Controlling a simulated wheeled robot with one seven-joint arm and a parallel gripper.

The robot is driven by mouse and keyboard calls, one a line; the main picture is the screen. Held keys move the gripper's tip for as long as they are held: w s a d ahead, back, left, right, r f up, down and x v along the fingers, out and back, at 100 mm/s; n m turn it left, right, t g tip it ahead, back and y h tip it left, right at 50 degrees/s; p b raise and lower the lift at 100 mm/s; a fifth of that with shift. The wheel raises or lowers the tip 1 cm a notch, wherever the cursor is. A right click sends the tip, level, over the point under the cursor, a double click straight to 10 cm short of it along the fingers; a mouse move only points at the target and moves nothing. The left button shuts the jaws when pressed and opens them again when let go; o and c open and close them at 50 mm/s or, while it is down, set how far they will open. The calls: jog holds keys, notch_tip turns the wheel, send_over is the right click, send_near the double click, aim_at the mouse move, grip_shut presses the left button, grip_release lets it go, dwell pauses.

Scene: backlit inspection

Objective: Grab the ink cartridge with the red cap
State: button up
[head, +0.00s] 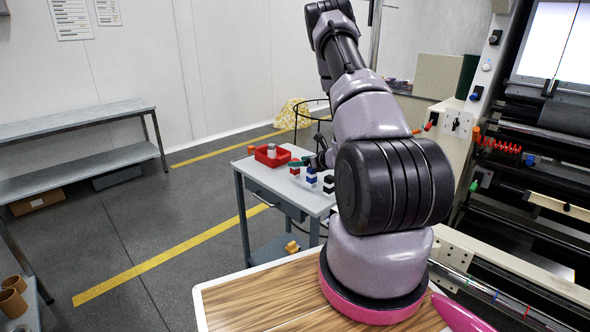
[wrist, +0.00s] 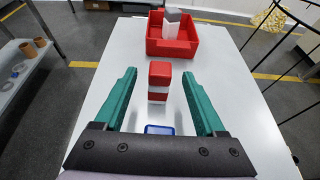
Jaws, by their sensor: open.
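The ink cartridge with the red cap (wrist: 159,72) stands upright on the table, white with a red band. In the wrist view it is ahead of my gripper (wrist: 159,76), centred between the lines of the two teal fingers. The fingers are open with nothing held; whether the tips reach beside the cartridge I cannot tell. A blue-capped cartridge (wrist: 160,129) is nearer, close to the palm and partly hidden by it. In the head view the red-capped one (head: 295,168) stands just below my gripper (head: 301,162), which is partly hidden by my arm.
A red bin (wrist: 153,46) behind holds a white cartridge with a grey cap (wrist: 172,20). In the head view, a blue-capped cartridge (head: 311,175) and a black-capped one (head: 329,184) stand in a row to the right. The grey table (head: 283,189) is clear at its front left.

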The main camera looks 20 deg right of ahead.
jog(key=shift+w+a+f, duration=0.1)
jog(key=shift+w+f, duration=0.1)
jog(key=shift+w, duration=0.2)
grip_shut()
jog(key=shift+r, duration=0.1)
